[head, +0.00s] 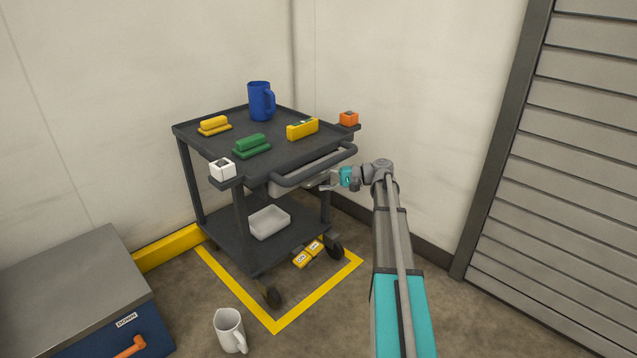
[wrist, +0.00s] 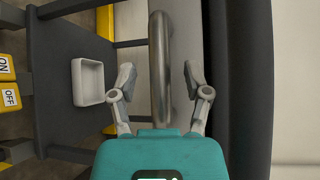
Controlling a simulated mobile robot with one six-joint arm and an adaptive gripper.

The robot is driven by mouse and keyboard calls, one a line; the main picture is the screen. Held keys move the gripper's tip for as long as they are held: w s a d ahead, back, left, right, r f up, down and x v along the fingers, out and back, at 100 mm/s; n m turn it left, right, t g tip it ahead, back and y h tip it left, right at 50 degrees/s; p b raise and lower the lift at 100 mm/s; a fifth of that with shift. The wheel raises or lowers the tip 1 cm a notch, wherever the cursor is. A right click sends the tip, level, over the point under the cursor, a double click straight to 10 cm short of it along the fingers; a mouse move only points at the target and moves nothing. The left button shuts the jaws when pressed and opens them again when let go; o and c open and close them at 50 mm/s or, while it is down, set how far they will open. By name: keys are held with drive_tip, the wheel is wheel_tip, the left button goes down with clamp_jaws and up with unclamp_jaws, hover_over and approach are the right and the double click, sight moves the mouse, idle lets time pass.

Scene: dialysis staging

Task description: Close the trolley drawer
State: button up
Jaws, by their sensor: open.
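The dark grey trolley (head: 262,160) stands in the corner. Its light grey drawer front (head: 290,187) shows below the top, partly behind the curved push bar (head: 312,170). How far the drawer sticks out is hard to tell. In the wrist view, the drawer's metal bar handle (wrist: 158,35) runs between the fingers of my gripper (wrist: 158,78). The fingers are open, one on each side, with visible gaps to the bar. In the head view my gripper (head: 323,183) is at the drawer's right part, below the push bar.
A blue mug (head: 260,101), yellow and green blocks and small white and orange boxes are on the trolley top. A pale tray (head: 269,222) is on the lower shelf. A white mug (head: 229,330) stands on the floor. A blue cabinet (head: 85,285) is lower left.

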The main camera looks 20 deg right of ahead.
drive_tip(key=shift+x, duration=0.95)
clamp_jaws()
